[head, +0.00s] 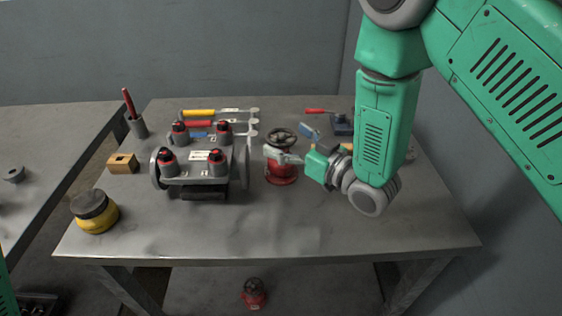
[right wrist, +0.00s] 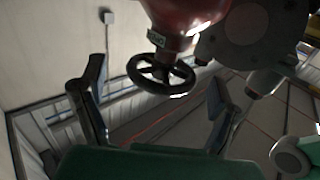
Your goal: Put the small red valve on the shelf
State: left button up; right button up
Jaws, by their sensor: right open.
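A red valve (head: 281,174) with a grey upper body and a dark handwheel stands upright on the metal table, right of centre. My right gripper (head: 291,158) reaches it from the right, fingers at the height of its upper body. In the right wrist view the red valve (right wrist: 185,14) appears upside down, with its handwheel (right wrist: 162,75) between the two open fingers. I cannot tell whether they touch it. Another red valve (head: 254,293) with a dark top stands lower down, below the table's front edge. My left gripper is not in view.
A grey pump-like assembly (head: 200,172) with red-and-black knobs stands left of the valve. Coloured-handled tools (head: 198,113) lie behind it. A yellow jar (head: 95,212), wooden block (head: 122,163) and cup with a red tool (head: 137,126) stand left. The table's front is clear.

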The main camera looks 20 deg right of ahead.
jog(key=shift+w+a, duration=0.2)
jog(key=shift+w, duration=0.6)
jog(key=shift+a, duration=0.45)
jog(key=shift+c, duration=0.3)
jog(key=shift+a, duration=0.15)
jog(key=c, duration=1.4)
jog(key=shift+w+r, duration=0.1)
jog(key=c, duration=0.3)
jog(key=shift+d, duration=0.3)
jog(key=shift+d+r, duration=0.1)
jog(key=shift+r, duration=0.1)
notch_tip(320, 180, up, 9)
jog(key=shift+f+p, duration=0.2)
jog(key=shift+p, duration=0.25)
jog(key=shift+r, duration=0.45)
